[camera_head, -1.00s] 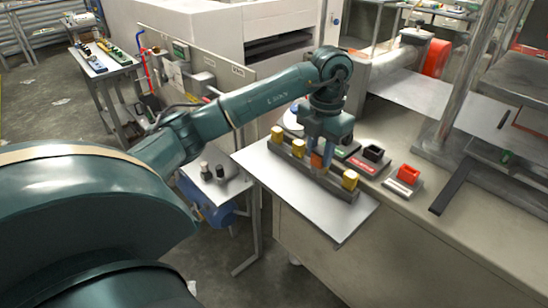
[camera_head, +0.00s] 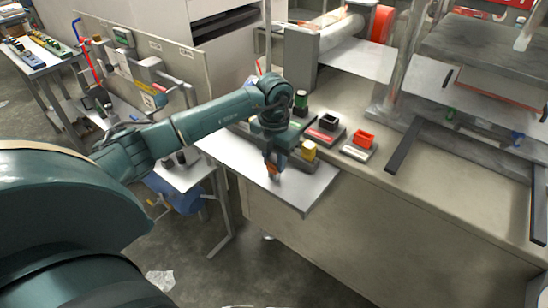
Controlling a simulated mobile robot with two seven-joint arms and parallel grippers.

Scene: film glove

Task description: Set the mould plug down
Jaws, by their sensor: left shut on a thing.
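My left gripper (camera_head: 276,165) points down over the pale metal plate (camera_head: 303,197) at the bench's front edge. It is shut on a small orange-brown piece, the mould plug (camera_head: 272,171), whose lower end shows between the fingertips. The plug is in front of the dark rack, near the plate's surface; I cannot tell whether it touches it. One yellow block (camera_head: 308,149) shows at the rack's right end. My arm and gripper hide most of the rack. My right gripper is out of view.
A black bar (camera_head: 403,146) lies further right. The plate's front right part is bare.

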